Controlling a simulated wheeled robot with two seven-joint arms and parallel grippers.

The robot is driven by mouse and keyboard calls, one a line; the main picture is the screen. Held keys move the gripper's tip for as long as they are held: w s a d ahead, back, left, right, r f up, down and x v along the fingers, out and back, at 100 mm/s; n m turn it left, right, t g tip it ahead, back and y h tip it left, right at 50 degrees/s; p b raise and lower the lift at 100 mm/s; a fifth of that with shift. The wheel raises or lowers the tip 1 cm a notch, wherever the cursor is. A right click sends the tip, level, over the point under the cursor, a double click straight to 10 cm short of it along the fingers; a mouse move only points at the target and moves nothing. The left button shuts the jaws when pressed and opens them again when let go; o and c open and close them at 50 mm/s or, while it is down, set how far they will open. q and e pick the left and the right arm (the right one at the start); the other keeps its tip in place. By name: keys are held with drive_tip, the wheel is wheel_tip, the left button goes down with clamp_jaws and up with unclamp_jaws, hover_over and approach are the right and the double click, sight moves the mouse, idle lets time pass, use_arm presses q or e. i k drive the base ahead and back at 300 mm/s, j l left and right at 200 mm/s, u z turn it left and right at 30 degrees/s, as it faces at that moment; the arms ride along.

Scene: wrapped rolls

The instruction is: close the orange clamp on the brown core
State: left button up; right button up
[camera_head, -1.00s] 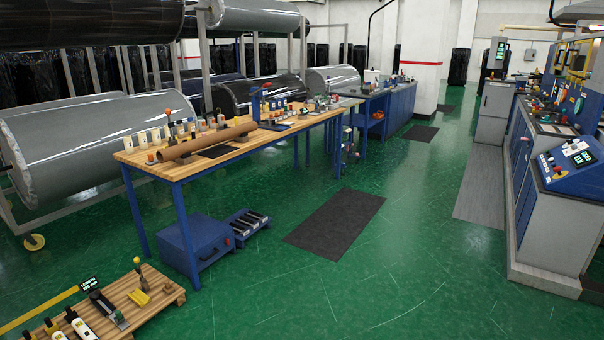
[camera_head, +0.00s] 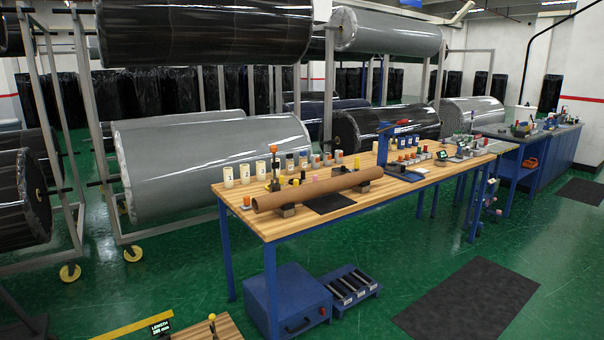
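An orange-topped upright tool (camera_head: 274,166), which looks like the orange clamp, stands just behind the core's left part. From here I cannot tell whether it touches the core or is open or shut. A small orange piece (camera_head: 247,201) sits by the core's left end. Neither of my grippers is in view.
Large wrapped rolls (camera_head: 215,155) hang on racks behind the bench. A blue cabinet (camera_head: 287,301) and a slotted blue tray (camera_head: 347,289) are under it. A low wooden platform (camera_head: 208,328) is at the bottom. Green floor is open around the dark mat (camera_head: 467,299).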

sight(274, 165)
drive_tip(key=i, duration=0.35)
drive_tip(key=i+l, duration=0.2)
drive_tip(key=i, duration=0.3)
drive_tip(key=i+l, duration=0.2)
drive_tip(key=i, duration=0.25)
drive_tip(key=i+l, duration=0.25)
drive_tip(key=i, duration=0.25)
drive_tip(key=i+l, duration=0.2)
drive_tip(key=i, duration=0.3)
drive_tip(key=i+l, duration=0.2)
drive_tip(key=i, duration=0.3)
drive_tip(key=i+l, duration=0.2)
drive_tip(key=i, duration=0.25)
drive_tip(key=l+z, duration=0.05)
